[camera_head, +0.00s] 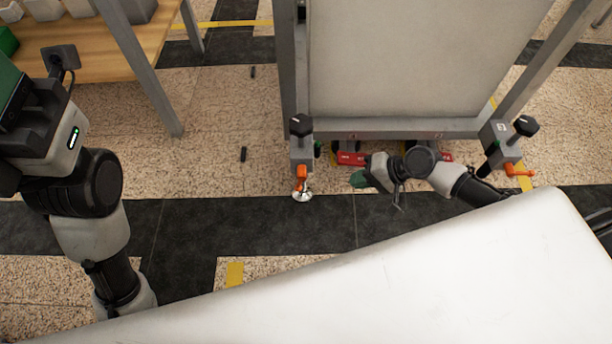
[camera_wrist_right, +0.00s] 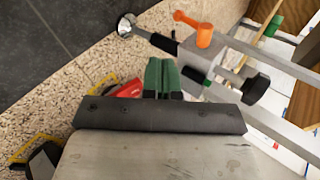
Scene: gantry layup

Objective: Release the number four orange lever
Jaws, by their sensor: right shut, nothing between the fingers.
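Two orange levers show at the feet of the grey frame. The left lever (camera_head: 301,172) hangs on a clamp block above a round metal foot. The right lever (camera_head: 518,171) sticks out sideways from its block. I cannot read which is number four. My right gripper (camera_head: 358,179), with green fingers, is shut and empty, to the right of the left lever and apart from it. In the right wrist view an orange lever (camera_wrist_right: 195,26) stands beyond the shut green fingers (camera_wrist_right: 161,77), up and to the right. My left gripper is partly cut off at the left edge; its fingers are unclear.
A large white panel (camera_head: 450,270) fills the near right. Red parts (camera_head: 350,158) lie low behind my right gripper. Black knobs (camera_head: 301,125) top the clamp blocks. A wooden bench (camera_head: 110,60) stands at upper left. Floor left of the frame is mostly clear.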

